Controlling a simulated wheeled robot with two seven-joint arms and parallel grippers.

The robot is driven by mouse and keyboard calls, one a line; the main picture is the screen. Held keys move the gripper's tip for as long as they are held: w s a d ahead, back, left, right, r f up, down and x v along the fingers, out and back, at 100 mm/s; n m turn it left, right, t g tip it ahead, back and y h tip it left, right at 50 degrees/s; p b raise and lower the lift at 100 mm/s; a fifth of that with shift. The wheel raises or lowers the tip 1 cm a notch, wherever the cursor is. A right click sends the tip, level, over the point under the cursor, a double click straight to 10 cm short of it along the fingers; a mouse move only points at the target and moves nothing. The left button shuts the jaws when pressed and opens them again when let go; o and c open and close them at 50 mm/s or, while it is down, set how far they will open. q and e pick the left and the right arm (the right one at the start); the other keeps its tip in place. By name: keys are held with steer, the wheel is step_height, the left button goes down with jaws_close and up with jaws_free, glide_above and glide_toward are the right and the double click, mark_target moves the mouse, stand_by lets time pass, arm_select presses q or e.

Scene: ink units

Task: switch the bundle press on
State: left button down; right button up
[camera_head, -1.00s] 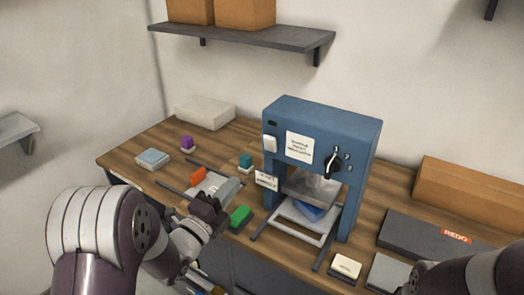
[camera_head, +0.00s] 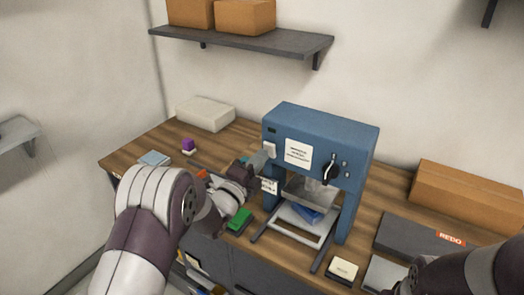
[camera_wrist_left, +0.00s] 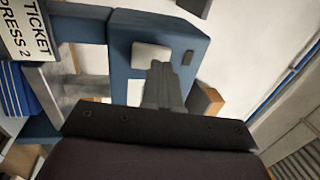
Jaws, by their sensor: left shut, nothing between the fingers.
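The blue bundle press (camera_head: 340,135) stands upright on the bench. A white rocker switch (camera_head: 269,149) sits on its front at the upper left, below a small dark window (camera_head: 272,130). My left gripper (camera_head: 264,157) is shut and empty, its tips right at the switch's lower edge. In the left wrist view the shut fingers (camera_wrist_left: 170,80) point at the switch (camera_wrist_left: 149,57) and overlap its lower right edge; I cannot tell whether they touch. A dark knob (camera_head: 329,170) is on the front further right.
A blue bundle (camera_head: 306,214) lies in the press. A green block (camera_head: 239,219) and a purple block (camera_head: 188,145) lie on the bench to the left. A cream pad (camera_head: 343,269) and a dark box marked REDO (camera_head: 415,241) are at right. A shelf (camera_head: 250,37) hangs above.

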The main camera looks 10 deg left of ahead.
arm_select(q)
steer(key=shift+w+d+r, duration=0.1)
steer(key=shift+w+d, duration=0.15)
steer(key=shift+w, duration=0.4)
